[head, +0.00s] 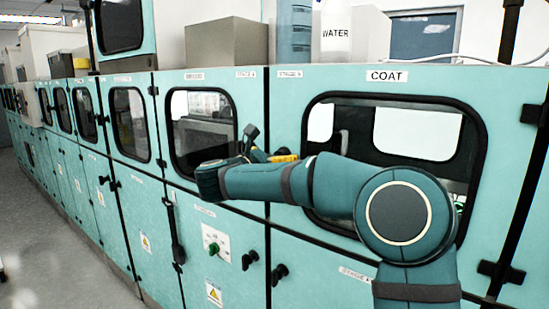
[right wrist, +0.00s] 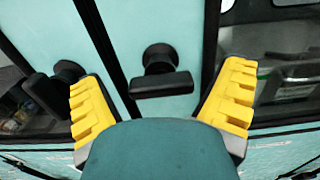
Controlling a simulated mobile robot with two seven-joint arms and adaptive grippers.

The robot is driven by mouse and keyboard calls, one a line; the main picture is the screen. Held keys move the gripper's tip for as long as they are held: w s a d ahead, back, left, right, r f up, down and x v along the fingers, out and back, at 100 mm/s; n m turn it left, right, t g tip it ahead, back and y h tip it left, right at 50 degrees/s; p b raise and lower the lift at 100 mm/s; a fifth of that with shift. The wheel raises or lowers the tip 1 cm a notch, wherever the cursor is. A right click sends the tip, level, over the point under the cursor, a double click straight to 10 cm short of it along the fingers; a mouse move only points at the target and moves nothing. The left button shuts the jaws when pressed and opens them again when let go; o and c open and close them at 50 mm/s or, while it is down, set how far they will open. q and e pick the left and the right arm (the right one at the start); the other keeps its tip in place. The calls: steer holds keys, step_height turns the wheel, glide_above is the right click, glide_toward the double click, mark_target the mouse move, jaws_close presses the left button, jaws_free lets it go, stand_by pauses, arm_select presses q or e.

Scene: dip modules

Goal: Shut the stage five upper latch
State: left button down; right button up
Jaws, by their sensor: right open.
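A black upper latch (right wrist: 160,75) shows in the right wrist view on a teal panel beside a dark seam, its bar handle lying roughly level. In the head view a black latch (head: 250,133) stands by the window next to the COAT panel, partly hidden by my arm. My right gripper (right wrist: 163,78) is open, its yellow fingers on either side of the central latch in the picture; I cannot tell whether they touch it. It also shows in the head view (head: 266,155). A second black latch (right wrist: 50,88) is behind the left finger. My left gripper is not in view.
Lower black latches (head: 250,260) and a green knob (head: 213,248) sit below my right arm. The COAT window (head: 340,130) is behind the arm. A row of teal cabinets runs away to the left, with clear floor (head: 60,260) beside it.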

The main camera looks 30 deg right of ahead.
steer(key=c, duration=1.2)
steer(key=n+b, duration=0.1)
steer(key=n, duration=0.4)
steer(key=shift+a+n, duration=0.1)
steer(key=shift+n, duration=0.3)
steer(key=n+p, duration=0.1)
steer(key=n, duration=0.2)
steer(key=shift+w+n, duration=0.1)
steer(key=shift+n, duration=0.2)
steer(key=n+p, duration=0.2)
steer(key=n, duration=0.2)
steer(key=shift+f+n+p, duration=0.15)
steer(key=shift+n+p, duration=1.25)
steer(key=shift+n, duration=0.8)
